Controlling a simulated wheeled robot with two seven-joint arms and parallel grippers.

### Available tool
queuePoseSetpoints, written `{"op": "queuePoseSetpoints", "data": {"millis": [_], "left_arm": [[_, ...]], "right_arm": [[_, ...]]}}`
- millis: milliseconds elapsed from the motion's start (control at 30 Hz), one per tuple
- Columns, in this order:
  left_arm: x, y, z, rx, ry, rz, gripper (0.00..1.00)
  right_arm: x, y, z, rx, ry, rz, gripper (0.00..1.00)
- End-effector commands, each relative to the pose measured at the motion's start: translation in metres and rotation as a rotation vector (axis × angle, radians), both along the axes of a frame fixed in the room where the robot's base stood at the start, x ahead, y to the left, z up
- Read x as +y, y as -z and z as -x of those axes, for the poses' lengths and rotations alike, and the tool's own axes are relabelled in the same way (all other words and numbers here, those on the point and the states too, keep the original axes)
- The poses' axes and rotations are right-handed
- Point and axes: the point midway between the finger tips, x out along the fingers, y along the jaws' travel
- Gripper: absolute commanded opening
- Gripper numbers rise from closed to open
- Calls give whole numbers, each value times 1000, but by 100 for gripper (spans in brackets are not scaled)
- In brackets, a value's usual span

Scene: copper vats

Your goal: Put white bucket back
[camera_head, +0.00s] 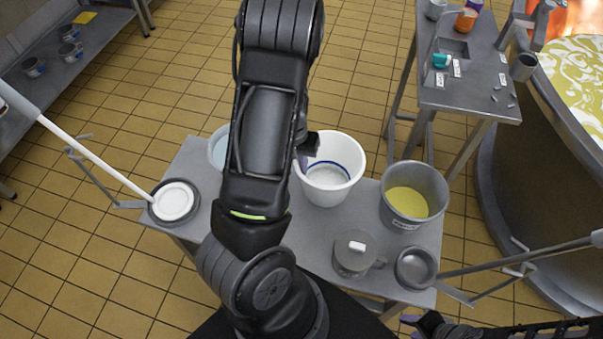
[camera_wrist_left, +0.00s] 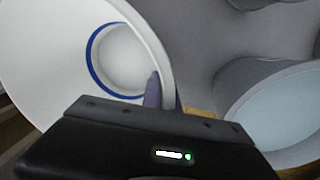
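The white bucket (camera_head: 345,185) with a blue ring inside is upright at the middle of the grey table (camera_head: 300,232). I cannot tell whether its base touches the table. It fills the upper left of the left wrist view (camera_wrist_left: 45,65). My left gripper (camera_head: 306,154) is at the bucket's left rim. In the left wrist view one purple finger is inside the wall and the other is outside, closed on the rim. My left arm hides part of the table. My right gripper (camera_head: 412,325) is at the bottom edge, mostly out of frame, away from the bucket.
A bucket with pale blue liquid (camera_head: 216,150) stands left, partly behind my arm. A grey bucket of yellow liquid (camera_head: 408,202) stands right. A lidded pot (camera_head: 352,262), a ladle (camera_head: 416,267) and a white disc tool (camera_head: 173,202) are nearby. A copper vat (camera_head: 515,190) is at right.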

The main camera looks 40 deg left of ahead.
Motion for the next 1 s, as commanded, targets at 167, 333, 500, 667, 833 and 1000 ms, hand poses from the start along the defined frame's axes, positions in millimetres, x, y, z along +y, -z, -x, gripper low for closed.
{"op": "queuePoseSetpoints", "data": {"millis": [167,333,500,667,833,1000], "left_arm": [[1,28,1,1,-3,2,0],[0,40,0,0,-2,1,0],[0,39,0,-1,-1,0,0],[0,41,0,0,0,1,0],[0,42,0,0,-1,1,16],[0,42,0,0,-1,1,25]], "right_arm": [[0,15,0,-1,0,0,36],[0,18,0,-1,0,0,36],[0,17,0,-1,0,0,36],[0,16,0,-1,0,0,36],[0,17,0,-1,0,0,36],[0,17,0,-1,0,0,36]]}}
